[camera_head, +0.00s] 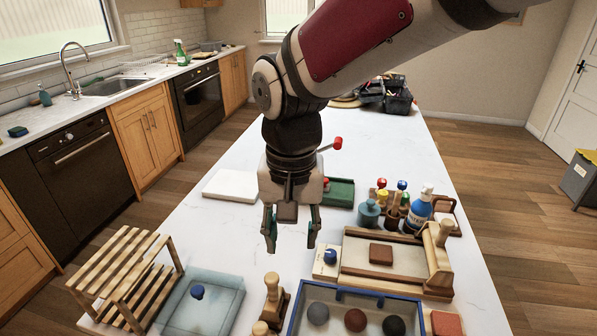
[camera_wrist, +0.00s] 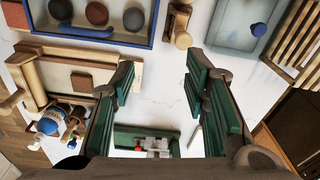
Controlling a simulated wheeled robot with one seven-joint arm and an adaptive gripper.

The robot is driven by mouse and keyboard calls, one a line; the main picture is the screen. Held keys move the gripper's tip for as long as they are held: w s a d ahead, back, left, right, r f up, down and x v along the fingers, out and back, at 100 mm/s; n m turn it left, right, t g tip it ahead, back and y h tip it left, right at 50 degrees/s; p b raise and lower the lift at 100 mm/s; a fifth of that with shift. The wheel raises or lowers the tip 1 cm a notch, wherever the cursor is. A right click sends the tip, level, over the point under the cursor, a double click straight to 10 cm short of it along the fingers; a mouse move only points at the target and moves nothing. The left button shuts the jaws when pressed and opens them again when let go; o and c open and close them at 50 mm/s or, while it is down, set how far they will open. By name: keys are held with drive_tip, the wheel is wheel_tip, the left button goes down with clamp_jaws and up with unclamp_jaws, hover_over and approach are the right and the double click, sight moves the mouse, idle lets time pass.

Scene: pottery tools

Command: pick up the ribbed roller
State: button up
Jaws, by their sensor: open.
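My gripper (camera_head: 291,235) is open and empty above the white table, its green-padded fingers pointing down. In the wrist view the fingers (camera_wrist: 163,95) stand wide apart with bare table between them. A wooden roller (camera_head: 438,248) rests at the right end of a wooden board with a brown slab (camera_head: 381,254), to the right of my gripper. The roller also shows at the left of the wrist view (camera_wrist: 28,72). Ribs on it are too small to make out, so I cannot tell for certain that it is the ribbed roller.
A blue-rimmed tray (camera_head: 291,320) holds clay balls in front. A wooden stamp (camera_head: 273,289), a blue-grey board (camera_head: 232,291) and a slatted rack (camera_head: 122,262) stand left of it. Bottles, including a blue-and-white one (camera_head: 419,206), stand behind the roller board.

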sight(272, 288)
drive_tip(key=shift+g, duration=0.4)
drive_tip(key=a+f, duration=0.3)
drive_tip(key=shift+w+a+f, duration=0.25)
drive_tip(key=shift+a, duration=0.15)
wheel_tip(272, 288, down, 8)
drive_tip(key=shift+a+r, duration=0.15)
drive_tip(key=shift+w+f+p, duration=0.15)
drive_tip(key=shift+f+p, duration=0.05)
drive_tip(key=shift+f, duration=1.3)
drive_tip(key=shift+w+f+p, duration=0.15)
drive_tip(key=shift+f+p, duration=0.05)
drive_tip(key=shift+f, duration=1.3)
clamp_jaws()
